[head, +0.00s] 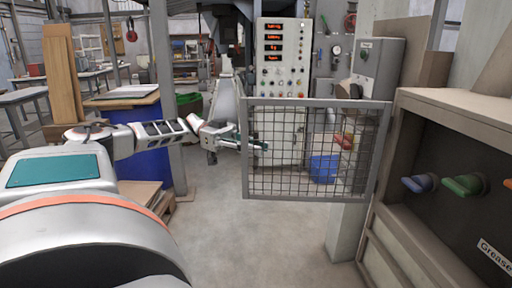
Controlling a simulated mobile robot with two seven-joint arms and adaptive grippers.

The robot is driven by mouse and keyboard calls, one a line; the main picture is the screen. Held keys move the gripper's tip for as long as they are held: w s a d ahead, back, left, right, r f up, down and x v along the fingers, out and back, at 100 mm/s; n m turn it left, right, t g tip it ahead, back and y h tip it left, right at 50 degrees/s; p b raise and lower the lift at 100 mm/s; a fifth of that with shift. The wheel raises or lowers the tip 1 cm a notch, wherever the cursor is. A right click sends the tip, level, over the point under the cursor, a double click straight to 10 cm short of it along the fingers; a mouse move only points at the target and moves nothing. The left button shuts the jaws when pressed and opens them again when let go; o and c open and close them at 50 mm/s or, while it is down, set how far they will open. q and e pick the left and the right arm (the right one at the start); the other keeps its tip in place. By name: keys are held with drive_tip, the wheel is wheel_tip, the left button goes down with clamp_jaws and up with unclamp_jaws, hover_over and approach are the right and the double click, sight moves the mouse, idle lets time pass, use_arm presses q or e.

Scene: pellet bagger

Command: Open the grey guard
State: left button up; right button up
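The grey guard (316,195) is a wire-mesh panel in a grey frame, standing upright right of the middle of the head view. Machinery shows through its mesh. My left arm comes in from the left, and my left gripper (256,145) is at the guard's left upright, a little above mid-height. Its fingertips overlap the frame edge and the mesh. They are small here, and I cannot tell whether they close on the frame or only lie beside it. My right gripper is not in view.
A control cabinet (283,62) with red displays stands behind the guard. A blue bin (324,169) shows through the mesh. At right is a dark-fronted cabinet (447,150) with blue and green knobs. A blue drum (146,172) stands left. The floor (255,240) in front is clear.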

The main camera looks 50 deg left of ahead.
use_arm(q)
drive_tip(key=v, duration=0.7)
drive_tip(key=shift+a, duration=0.2)
idle(0.8)
drive_tip(key=shift+r, duration=0.1)
